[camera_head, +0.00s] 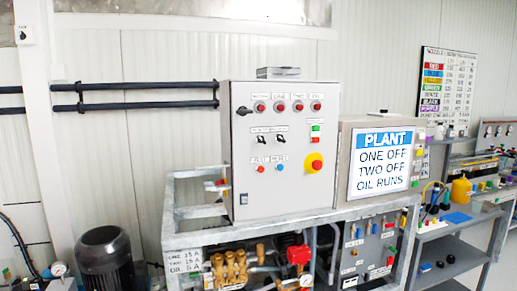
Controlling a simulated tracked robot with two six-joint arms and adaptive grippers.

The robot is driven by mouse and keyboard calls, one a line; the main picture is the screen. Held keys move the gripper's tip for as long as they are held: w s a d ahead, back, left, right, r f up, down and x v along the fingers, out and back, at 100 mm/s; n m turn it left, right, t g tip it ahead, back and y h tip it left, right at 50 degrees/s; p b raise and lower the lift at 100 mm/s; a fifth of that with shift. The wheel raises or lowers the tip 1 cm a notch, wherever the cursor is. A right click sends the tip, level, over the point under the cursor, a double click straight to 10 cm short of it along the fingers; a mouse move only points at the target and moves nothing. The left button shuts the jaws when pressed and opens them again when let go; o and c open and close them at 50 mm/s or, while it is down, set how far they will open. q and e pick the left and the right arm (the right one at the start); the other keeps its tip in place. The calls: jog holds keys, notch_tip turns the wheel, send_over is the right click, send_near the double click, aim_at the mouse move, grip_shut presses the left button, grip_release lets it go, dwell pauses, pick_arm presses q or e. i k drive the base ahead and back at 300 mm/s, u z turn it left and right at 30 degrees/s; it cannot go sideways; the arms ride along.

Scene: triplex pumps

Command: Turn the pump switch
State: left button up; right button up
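A grey control cabinet (284,190) stands on a metal frame in the middle. Two small black selector switches, a left one (262,139) and a right one (281,139), sit side by side on its face under small labels too blurred to read surely. A black rotary knob (243,110) is at the upper left of the face, and a small dark switch (243,198) is at the lower left. I cannot tell which is the pump switch. Neither of my grippers is in view.
Several red lamps (279,106) line the panel top. A red stop button on yellow (314,163) sits right. A sign (381,160) reads PLANT, ONE OFF, TWO OFF, OIL RUNS. Brass pump parts (229,267) and a dark motor (105,260) are below. A cluttered bench (458,222) stands right.

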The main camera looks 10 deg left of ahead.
aim_at(260, 139)
jog(key=k, duration=0.65)
jog(key=u, duration=0.7)
jog(key=i, duration=1.95)
jog(key=z, duration=0.6)
